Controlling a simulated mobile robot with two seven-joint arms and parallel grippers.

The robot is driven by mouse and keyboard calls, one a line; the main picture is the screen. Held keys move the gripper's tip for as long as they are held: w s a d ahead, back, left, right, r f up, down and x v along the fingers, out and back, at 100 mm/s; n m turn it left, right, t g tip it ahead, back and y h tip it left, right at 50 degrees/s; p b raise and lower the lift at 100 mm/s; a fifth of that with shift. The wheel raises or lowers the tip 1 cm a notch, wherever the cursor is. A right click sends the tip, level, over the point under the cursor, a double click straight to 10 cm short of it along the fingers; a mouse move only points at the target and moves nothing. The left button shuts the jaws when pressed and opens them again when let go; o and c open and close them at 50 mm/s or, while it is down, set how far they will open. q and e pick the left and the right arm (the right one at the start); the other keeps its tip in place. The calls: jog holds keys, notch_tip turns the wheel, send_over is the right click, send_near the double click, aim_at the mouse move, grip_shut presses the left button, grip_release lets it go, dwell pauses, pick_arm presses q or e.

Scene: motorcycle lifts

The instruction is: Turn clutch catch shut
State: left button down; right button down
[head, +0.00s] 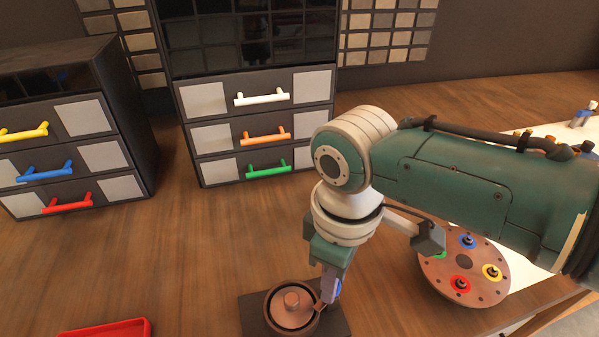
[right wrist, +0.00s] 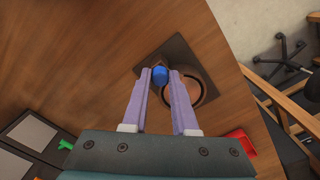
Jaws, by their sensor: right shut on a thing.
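The clutch (head: 292,303) is a round copper-brown drum in a dark ring, set on a square dark base plate (head: 249,317) at the bottom middle of the head view. My right gripper (head: 329,301) reaches down to the drum's right rim. In the right wrist view its purple fingers (right wrist: 160,80) are shut on a small blue piece, which I take for the clutch catch (right wrist: 159,73). The catch sits at the edge of the round ring (right wrist: 204,88). In the head view the fingers mostly hide the catch, and its exact angle cannot be told. My left gripper is not in view.
A round plate (head: 436,284) with coloured rings lies right of the clutch, under my right arm. Drawer cabinets (head: 206,134) (head: 133,154) with coloured handles stand behind. A red tray (head: 105,330) lies at the front left. The wooden table between is clear.

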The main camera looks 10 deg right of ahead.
jog(key=m+p, duration=0.1)
jog(key=m, duration=0.1)
jog(key=shift+a+r+m, duration=0.1)
jog(key=shift+m, duration=0.3)
jog(key=shift+m+p, duration=0.4)
jog(key=shift+m, duration=1.2)
jog(key=c, duration=0.7)
grip_release()
notch_tip(320, 180, up, 10)
jog(key=p, duration=0.3)
jog(key=shift+p, duration=0.4)
jog(key=shift+s, duration=0.1)
